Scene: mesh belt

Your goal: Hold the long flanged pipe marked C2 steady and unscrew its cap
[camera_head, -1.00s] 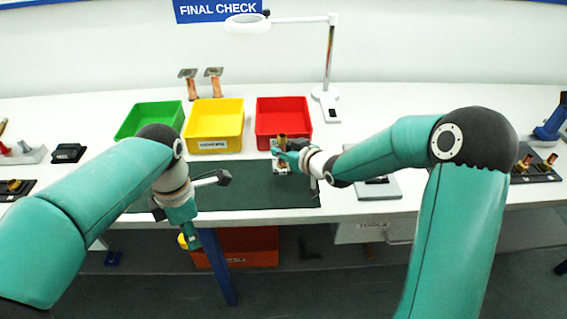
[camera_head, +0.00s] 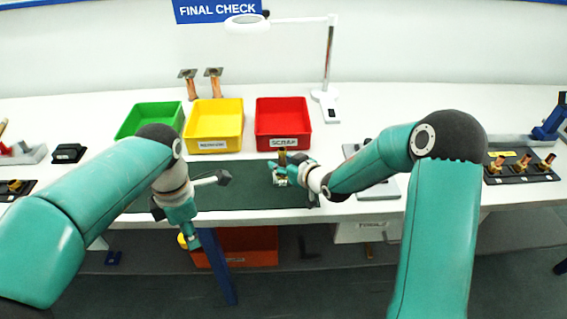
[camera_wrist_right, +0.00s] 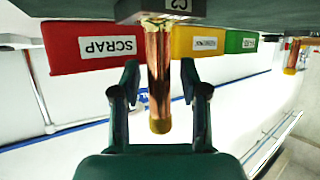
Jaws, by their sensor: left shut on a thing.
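The copper pipe (camera_wrist_right: 158,75) stands with its end towards the stand at the top of the upside-down right wrist view, beside a C2 label (camera_wrist_right: 178,5). Its other end carries a gold-coloured cap (camera_wrist_right: 161,125). In the head view the pipe (camera_head: 282,156) is small and upright at the mat's back edge. My right gripper (camera_wrist_right: 160,68) is open, with one finger on each side of the pipe and gaps showing. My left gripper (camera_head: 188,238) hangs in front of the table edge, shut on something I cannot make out. A yellow round thing (camera_head: 182,240) shows beside it.
Green (camera_head: 150,118), yellow (camera_head: 214,125) and red (camera_head: 283,125) bins stand behind the dark mat (camera_head: 250,195). A magnifier lamp (camera_head: 328,95) stands behind right. A black tray with several brass fittings (camera_head: 520,175) lies at the right. Two copper flanged pieces stand at the back.

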